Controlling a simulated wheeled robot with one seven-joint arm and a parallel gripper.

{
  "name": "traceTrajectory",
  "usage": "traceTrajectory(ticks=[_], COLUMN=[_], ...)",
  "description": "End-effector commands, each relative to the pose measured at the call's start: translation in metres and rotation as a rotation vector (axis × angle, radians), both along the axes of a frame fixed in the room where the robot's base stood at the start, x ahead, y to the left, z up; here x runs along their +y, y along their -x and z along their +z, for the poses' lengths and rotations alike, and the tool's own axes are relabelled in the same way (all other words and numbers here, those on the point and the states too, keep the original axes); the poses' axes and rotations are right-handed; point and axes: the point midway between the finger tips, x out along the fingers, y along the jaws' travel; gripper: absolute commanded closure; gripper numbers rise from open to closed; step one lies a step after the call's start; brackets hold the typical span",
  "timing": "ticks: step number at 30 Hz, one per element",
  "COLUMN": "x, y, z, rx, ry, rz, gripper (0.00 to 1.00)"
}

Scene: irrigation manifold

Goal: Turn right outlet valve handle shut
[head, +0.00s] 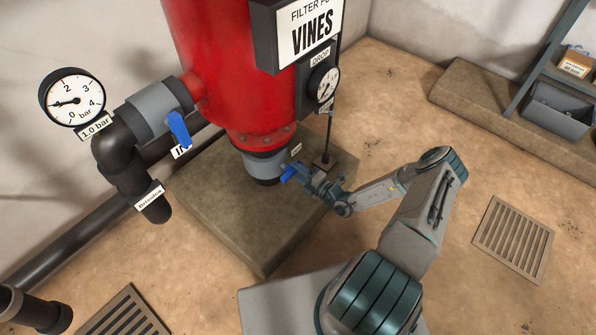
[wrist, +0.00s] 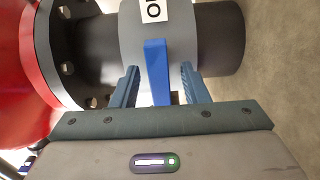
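The outlet valve (head: 262,165) is a grey body below the red filter tank, with a blue lever handle (head: 288,174). In the wrist view the blue handle (wrist: 157,68) stands upright in the picture, across the grey valve body (wrist: 188,30). A white label, partly cut off, sits on the body above it. My gripper (head: 299,178) is at this handle from the right. In the wrist view its two blue fingers stand either side of the handle, with a visible gap on each side. My gripper is open around the handle, and the handle's near end is partly hidden.
An inlet valve with another blue handle (head: 179,128) is at the left of the red tank (head: 232,70). The concrete plinth (head: 225,215) lies below. Floor at right is clear around a drain grate (head: 513,240).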

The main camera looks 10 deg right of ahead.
Motion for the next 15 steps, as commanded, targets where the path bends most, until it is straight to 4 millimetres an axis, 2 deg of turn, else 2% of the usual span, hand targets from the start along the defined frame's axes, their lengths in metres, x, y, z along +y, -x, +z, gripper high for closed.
traceTrajectory(ticks=[8,11,15], x=[-0.003,-0.01,-0.027], y=[0.003,0.012,0.035], z=[0.001,0.002,0.003], rx=[-0.001,0.0,0.0], ry=[0.002,0.003,0.003], rz=[-0.002,-0.002,-0.003], gripper=[0.59,0.59,0.59])
